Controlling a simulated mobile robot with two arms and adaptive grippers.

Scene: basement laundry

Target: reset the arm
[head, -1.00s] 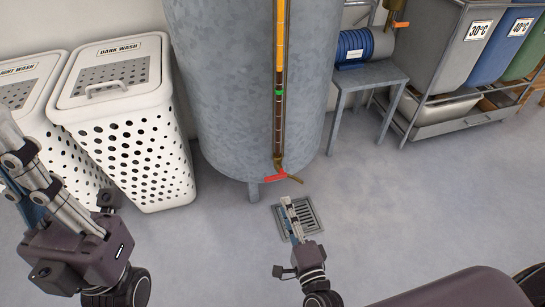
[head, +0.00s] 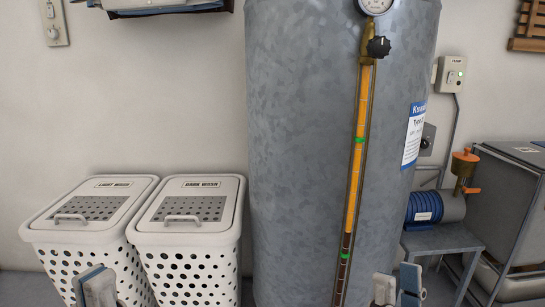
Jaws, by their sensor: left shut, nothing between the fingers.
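My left gripper (head: 97,287) shows at the bottom left of the head view, in front of the light wash basket. Its fingertips are together with nothing between them. My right gripper (head: 398,287) shows at the bottom right, in front of the tank's lower right side. Its two fingertips stand apart, with a gap and nothing seen between them. Only the tips of both grippers are in the picture; the rest of both arms is out of view.
A tall galvanised tank (head: 300,130) with a sight tube (head: 354,190) fills the middle. Light wash (head: 95,210) and dark wash (head: 190,210) baskets stand left of it. A blue pump (head: 435,207) on a metal stand (head: 445,240) is at right. A wall shelf (head: 165,8) hangs upper left.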

